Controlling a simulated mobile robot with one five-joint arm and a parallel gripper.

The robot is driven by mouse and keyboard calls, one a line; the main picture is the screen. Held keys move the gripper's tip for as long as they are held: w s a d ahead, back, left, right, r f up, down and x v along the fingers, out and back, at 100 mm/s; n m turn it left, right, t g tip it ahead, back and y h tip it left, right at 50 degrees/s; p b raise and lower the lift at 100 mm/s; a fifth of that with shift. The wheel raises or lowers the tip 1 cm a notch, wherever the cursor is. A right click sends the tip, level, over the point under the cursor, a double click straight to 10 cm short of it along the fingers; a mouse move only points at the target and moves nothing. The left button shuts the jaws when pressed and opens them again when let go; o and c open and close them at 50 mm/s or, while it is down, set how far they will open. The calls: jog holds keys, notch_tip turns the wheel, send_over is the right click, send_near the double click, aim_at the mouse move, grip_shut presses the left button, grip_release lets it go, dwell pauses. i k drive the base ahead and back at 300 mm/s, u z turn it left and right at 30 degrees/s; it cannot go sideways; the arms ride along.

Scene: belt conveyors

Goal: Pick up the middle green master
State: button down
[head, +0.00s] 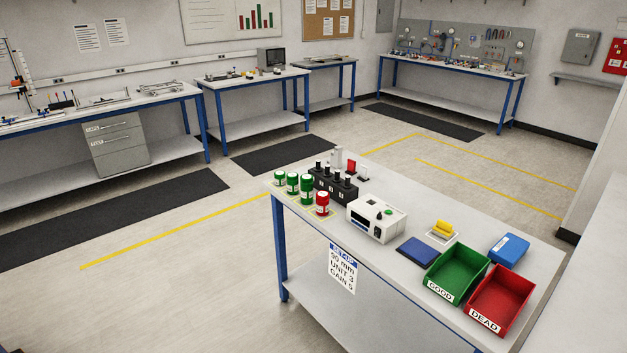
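Three green masters stand upright in a row at the left end of the near table (430,222). The middle green master (293,184) is between the left green master (280,179) and the right green master (306,190). Each is a small green cylinder with a pale label band. A red master (322,204) of similar shape stands at the right end of the row. My gripper is not in view.
A black rack (333,187) with several black-topped pieces stands just behind the masters. To the right are a white device (377,219), a blue pad (417,251), a green GOOD bin (456,275) and a red DEAD bin (500,300). Open floor (180,300) lies left of the table.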

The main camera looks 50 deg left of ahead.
aim_at(292, 178)
jog(key=u, duration=2.2)
jog(key=i, duration=2.05)
jog(key=u, duration=1.85)
